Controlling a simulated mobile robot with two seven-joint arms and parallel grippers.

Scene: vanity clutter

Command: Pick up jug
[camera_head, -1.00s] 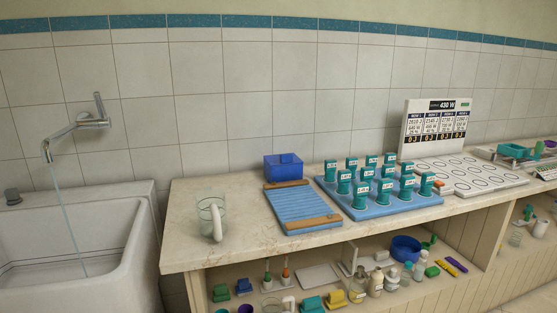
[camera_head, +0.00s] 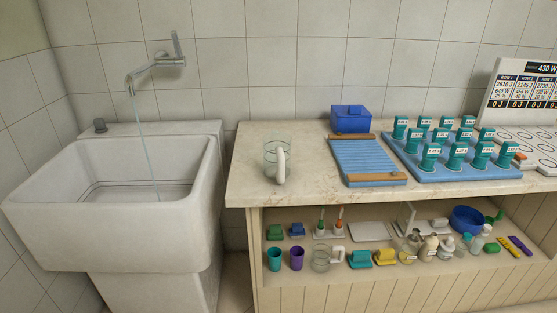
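A clear jug (camera_head: 272,158) with a white handle (camera_head: 281,166) stands upright on the left end of the pale countertop (camera_head: 300,190). Its handle faces toward me. A second, similar clear vessel with a white handle (camera_head: 321,259) stands on the shelf below. Neither of my grippers shows in the head view.
Right of the jug are a blue ribbed board (camera_head: 366,158), a blue box (camera_head: 351,121) and a blue tray (camera_head: 465,174) of teal containers. The shelf (camera_head: 300,290) is cluttered.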

